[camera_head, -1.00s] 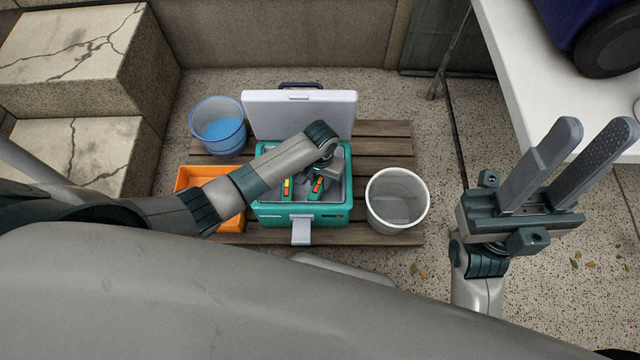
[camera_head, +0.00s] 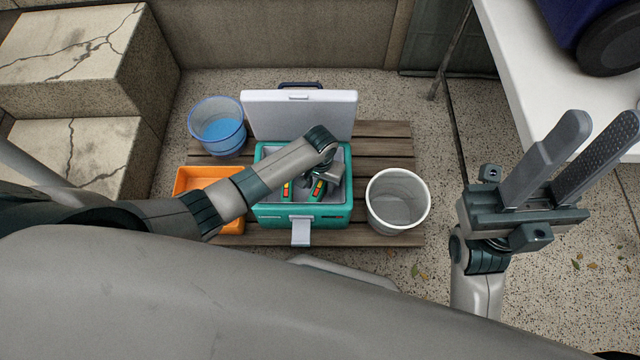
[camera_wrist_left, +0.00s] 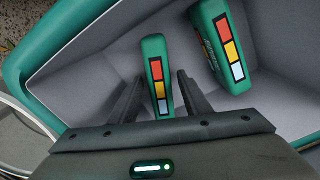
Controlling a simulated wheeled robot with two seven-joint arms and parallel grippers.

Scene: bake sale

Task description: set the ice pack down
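The teal cooler (camera_head: 270,217) stands open on the wooden slats, its pale lid (camera_head: 300,112) tipped back. My left gripper (camera_wrist_left: 160,77) reaches down into it, with a green ice pack (camera_wrist_left: 155,62) between its fingers. A narrow gap shows beside the pack, so the fingers look parted around it. This pack also shows in the head view (camera_head: 318,188), partly under the gripper. A second green ice pack (camera_wrist_left: 221,45) stands apart in the cooler, and shows in the head view (camera_head: 287,191). The packs' undersides are hidden. My right gripper (camera_head: 590,150) is open and empty at the right.
A blue-rimmed bucket (camera_head: 218,125) stands at the back left, an orange bin (camera_head: 192,178) left of the cooler, partly behind my arm. A white bucket (camera_head: 397,201) stands close on the right. A white table (camera_head: 515,55) is at the upper right; stone steps (camera_head: 75,150) at the left.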

